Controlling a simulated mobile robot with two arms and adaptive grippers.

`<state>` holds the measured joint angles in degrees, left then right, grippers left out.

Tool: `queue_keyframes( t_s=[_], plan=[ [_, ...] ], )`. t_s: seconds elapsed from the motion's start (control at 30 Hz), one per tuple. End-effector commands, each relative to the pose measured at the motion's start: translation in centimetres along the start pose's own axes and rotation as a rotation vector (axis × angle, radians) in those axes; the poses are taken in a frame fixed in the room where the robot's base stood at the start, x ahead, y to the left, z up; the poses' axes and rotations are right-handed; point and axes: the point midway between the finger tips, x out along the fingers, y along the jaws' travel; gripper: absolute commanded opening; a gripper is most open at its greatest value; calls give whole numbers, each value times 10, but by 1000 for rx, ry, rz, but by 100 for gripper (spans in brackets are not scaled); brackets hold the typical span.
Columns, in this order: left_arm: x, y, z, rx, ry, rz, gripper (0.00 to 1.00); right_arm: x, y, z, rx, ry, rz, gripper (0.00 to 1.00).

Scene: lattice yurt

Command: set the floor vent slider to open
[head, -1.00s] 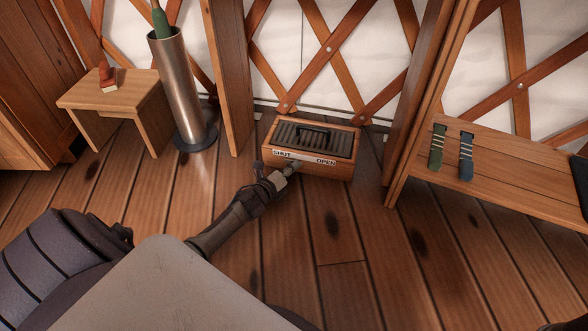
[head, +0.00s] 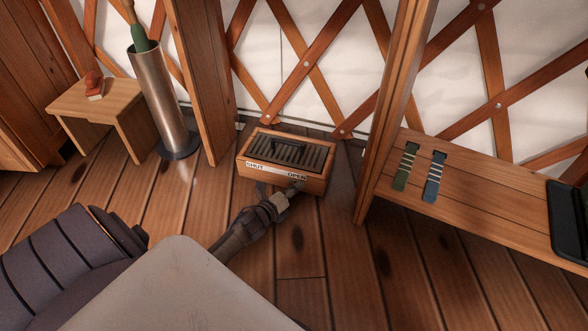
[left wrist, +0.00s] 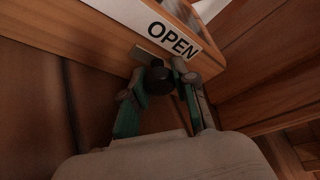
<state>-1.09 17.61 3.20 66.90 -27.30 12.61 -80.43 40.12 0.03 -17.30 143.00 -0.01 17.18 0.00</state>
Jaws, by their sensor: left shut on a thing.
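The floor vent (head: 252,174) is a wooden box with a dark slatted grille on top, standing on the floor. Its front label reads SHUT (head: 255,166) at the left and OPEN (head: 297,177) at the right. My left gripper (head: 296,187) is at the front face, just below the word OPEN. In the left wrist view, the dark round slider knob (left wrist: 158,80) sits between the fingers of my left gripper (left wrist: 162,82), which is shut on it, beside the OPEN lettering (left wrist: 174,40). The knob is hidden in the head view. My right gripper is not in view.
A small wooden stool (head: 100,102) with a red-brown object (head: 94,86) and a metal cylinder (head: 163,100) stand at the left. A low wooden bench (head: 470,210) with two striped rolled items is at the right. Wooden posts flank the vent.

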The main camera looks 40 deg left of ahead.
Motion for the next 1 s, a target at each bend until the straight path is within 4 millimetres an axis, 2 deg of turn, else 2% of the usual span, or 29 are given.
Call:
queue_keyframes(
  t_s=[0.07,0.1,0.27,0.53,0.67,0.77,1.0],
  plan=[
    [1,-2,-2,-2,2,-5,0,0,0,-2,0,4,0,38],
    [1,-2,-2,-2,3,-6,29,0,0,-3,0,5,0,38],
    [1,-2,-2,-2,3,-6,55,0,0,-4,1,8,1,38],
    [0,-2,-2,-1,2,-4,55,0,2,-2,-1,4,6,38],
    [-7,-1,-2,0,3,-3,55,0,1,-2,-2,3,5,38],
    [-22,0,-2,1,4,-3,55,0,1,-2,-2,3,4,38],
    [-73,0,-3,0,5,-3,55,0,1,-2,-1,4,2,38]
  ],
)
